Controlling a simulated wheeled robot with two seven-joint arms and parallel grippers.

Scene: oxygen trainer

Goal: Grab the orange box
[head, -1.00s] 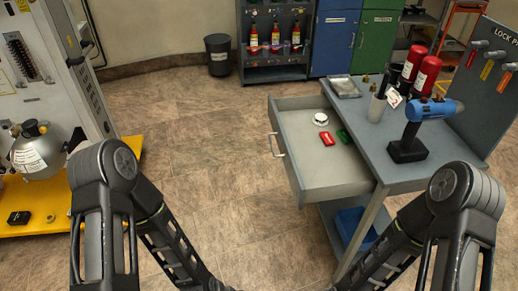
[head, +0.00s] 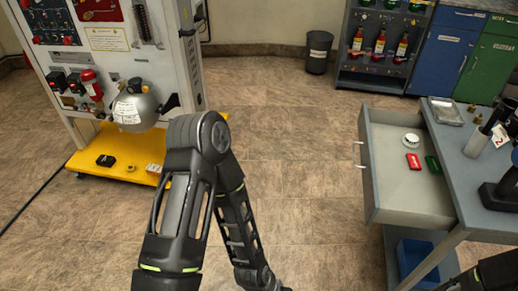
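I cannot make out a clearly orange box. A small red box (head: 413,161) lies in the open drawer (head: 400,205) of the grey workbench on the right, beside a green box (head: 433,164) and a round white item (head: 410,140). On the yellow platform (head: 90,165) at the left lie a small black box (head: 105,160), a small brass piece and a pale item with a reddish edge (head: 154,168). My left arm crosses the middle foreground, and its gripper is outside the picture. Only a bit of my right arm shows at the bottom right, without its gripper.
A grey gas cylinder (head: 135,105) sits by the white panel above the platform. A blue bin (head: 420,262) is under the workbench. A drill with a black base (head: 500,193) stands on top. The floor between platform and drawer is open. A dark bin (head: 318,50) stands behind.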

